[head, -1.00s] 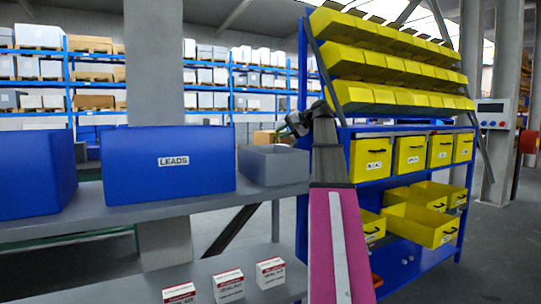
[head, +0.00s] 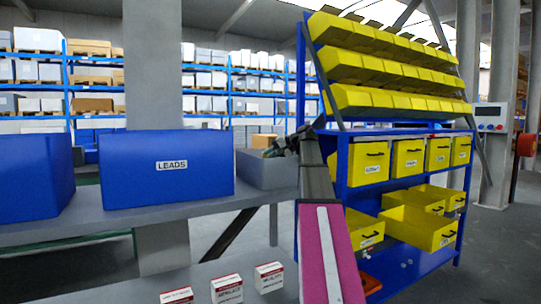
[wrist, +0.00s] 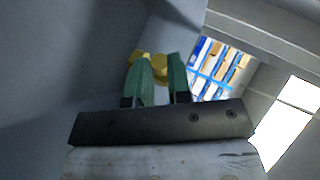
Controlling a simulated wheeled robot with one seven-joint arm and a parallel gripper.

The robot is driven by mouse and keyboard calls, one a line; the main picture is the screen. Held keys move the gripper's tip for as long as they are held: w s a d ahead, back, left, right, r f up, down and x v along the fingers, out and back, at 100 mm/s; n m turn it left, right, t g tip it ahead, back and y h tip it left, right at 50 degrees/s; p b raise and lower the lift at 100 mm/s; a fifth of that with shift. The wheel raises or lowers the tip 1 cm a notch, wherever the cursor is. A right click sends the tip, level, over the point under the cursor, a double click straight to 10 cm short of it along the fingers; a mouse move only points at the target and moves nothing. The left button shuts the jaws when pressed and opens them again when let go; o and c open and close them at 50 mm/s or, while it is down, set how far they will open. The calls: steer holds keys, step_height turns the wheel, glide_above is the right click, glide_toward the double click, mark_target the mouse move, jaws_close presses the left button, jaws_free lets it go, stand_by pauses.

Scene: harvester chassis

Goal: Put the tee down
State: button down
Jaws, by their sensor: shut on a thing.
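My gripper (head: 272,151) is at the open top of a small grey bin (head: 262,171) at the right end of the shelf in the head view. In the wrist view my gripper (wrist: 160,60) has its two green fingers closed on a brass-yellow piece, the tee (wrist: 160,70). Part of the tee shows between the fingers and part beyond the left one. Plain grey surfaces surround it in the wrist view. The tee is too small and covered to make out in the head view. I cannot tell whether it touches the bin.
A blue bin labelled LEADS (head: 167,185) stands left of the grey bin, with another blue bin (head: 35,180) further left. Small white-and-red boxes (head: 227,290) sit on the lower shelf. A blue rack with yellow bins (head: 390,100) stands close on the right.

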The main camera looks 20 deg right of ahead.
steer(key=shift+f, duration=0.6)
steer(key=c, duration=1)
jaws_free()
steer(key=shift+s, duration=0.1)
steer(key=shift+c, duration=0.2)
steer(key=r+v, duration=0.1)
steer(key=v, duration=1.1)
steer(key=shift+r, duration=0.1)
